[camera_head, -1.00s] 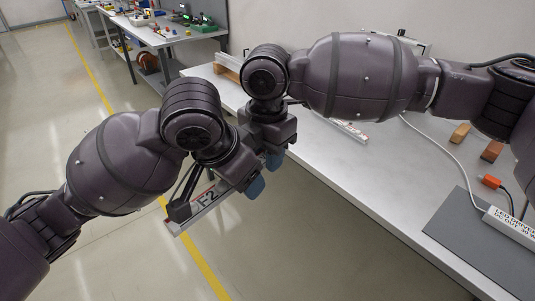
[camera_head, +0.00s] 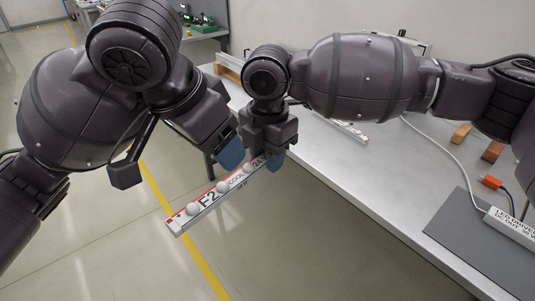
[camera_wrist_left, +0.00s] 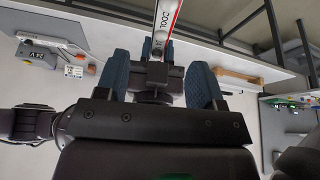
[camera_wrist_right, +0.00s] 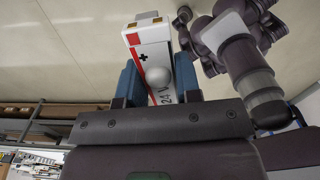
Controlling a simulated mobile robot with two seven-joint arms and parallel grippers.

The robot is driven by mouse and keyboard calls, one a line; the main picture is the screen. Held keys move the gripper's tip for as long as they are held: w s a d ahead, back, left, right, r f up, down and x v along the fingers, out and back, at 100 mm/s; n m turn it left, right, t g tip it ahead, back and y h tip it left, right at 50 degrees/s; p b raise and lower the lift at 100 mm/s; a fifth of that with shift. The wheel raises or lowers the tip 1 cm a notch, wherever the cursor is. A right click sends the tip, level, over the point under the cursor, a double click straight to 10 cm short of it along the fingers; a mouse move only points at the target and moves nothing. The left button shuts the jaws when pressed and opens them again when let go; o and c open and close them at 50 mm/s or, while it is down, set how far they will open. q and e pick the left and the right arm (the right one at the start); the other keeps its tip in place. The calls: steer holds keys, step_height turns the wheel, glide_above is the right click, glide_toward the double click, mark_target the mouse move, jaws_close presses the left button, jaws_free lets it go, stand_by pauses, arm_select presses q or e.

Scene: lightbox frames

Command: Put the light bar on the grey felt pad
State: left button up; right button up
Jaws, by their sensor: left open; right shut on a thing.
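The light bar (camera_head: 208,202) is a white strip with red and black lettering and round white domes. My right gripper (camera_head: 272,158) is shut on its far end and holds it over the floor, off the table's front edge. The bar's held end (camera_wrist_right: 150,45) also shows between the right fingers in the right wrist view. My left gripper (camera_head: 232,152) is open, close beside the right gripper. In the left wrist view the bar (camera_wrist_left: 168,18) shows beyond the open left fingers (camera_wrist_left: 158,85). The grey felt pad (camera_head: 465,230) lies at the table's right front.
A white LED driver box (camera_head: 512,226) with a cable lies at the pad's right. Another labelled strip (camera_head: 352,132) lies on the table (camera_head: 370,180). The table's middle is mostly bare.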

arm_select(q)
steer(key=w+a+f+n+t+h, duration=0.1)
steer(key=w+a+f+t+h, duration=0.15)
steer(key=w, duration=0.25)
steer(key=w+a+f+t+h, duration=0.1)
steer(key=w+t+h, duration=0.15)
steer(key=w, duration=0.25)
steer(key=a+f+n+t+y, duration=0.2)
steer(key=a+f+n, duration=0.15)
steer(key=f, duration=1.05)
steer(key=s+a+f+n+y, duration=0.1)
steer(key=s+a+f, duration=0.15)
steer(key=f, duration=0.25)
steer(key=s+a+f+t+y, duration=0.1)
steer(key=s+a+f, duration=0.15)
steer(key=f, duration=0.25)
steer(key=s+a+f+n+y, duration=0.1)
steer(key=s+a+f, duration=0.15)
steer(key=f, duration=0.25)
steer(key=s+a+f+y, duration=0.3)
steer(key=s+f, duration=0.8)
steer(key=s, duration=0.4)
steer(key=shift+a, duration=0.5)
